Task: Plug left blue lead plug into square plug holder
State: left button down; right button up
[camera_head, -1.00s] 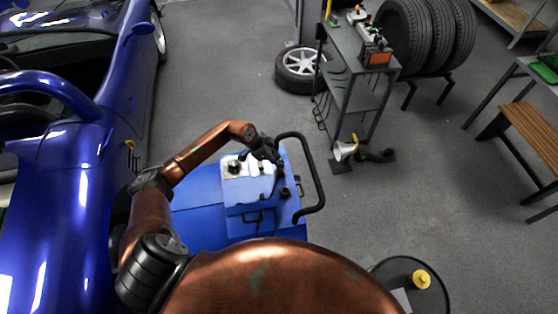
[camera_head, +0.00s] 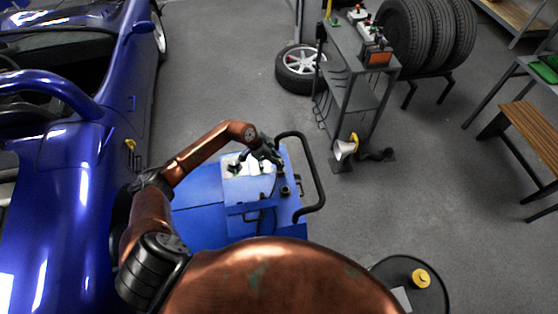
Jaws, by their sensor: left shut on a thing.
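My left gripper (camera_head: 268,153) is over the back right part of the white top panel on a blue wheeled unit (camera_head: 200,190). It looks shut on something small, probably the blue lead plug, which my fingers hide. The square plug holder cannot be made out at this size; dark fittings (camera_head: 285,190) stand at the unit's right side. Whether the held thing touches a holder cannot be told. My right gripper is not in view.
A black push handle (camera_head: 318,180) rises at the unit's right. A blue car (camera_head: 80,160) stands close on the left. A grey trolley (camera_head: 352,85) and a wheel (camera_head: 297,68) are behind. Open grey floor lies to the right.

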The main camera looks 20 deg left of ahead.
pick_arm(q)
jog(key=shift+f, duration=1.1)
jog(key=c, duration=1.8)
grip_release()
jog(key=v, duration=1.2)
